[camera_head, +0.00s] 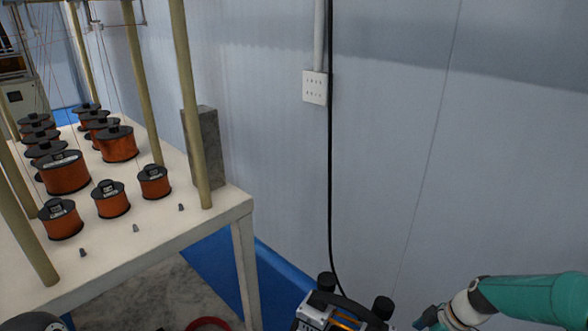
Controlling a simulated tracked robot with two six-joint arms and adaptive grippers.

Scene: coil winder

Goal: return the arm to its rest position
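My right arm, teal with a pale grey wrist, comes in from the lower right. Its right gripper (428,319) is a small dark shape at the bottom edge, partly cut off. I cannot tell whether its fingers are open or shut, and no held object shows. My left gripper is not in view.
A white table (160,238) on the left carries several copper wire spools (111,199) and tan upright posts (190,105). A grey block (206,148) stands near its back edge. A pale wall (400,150) with a socket plate (315,87) and black cable (331,180) lies behind.

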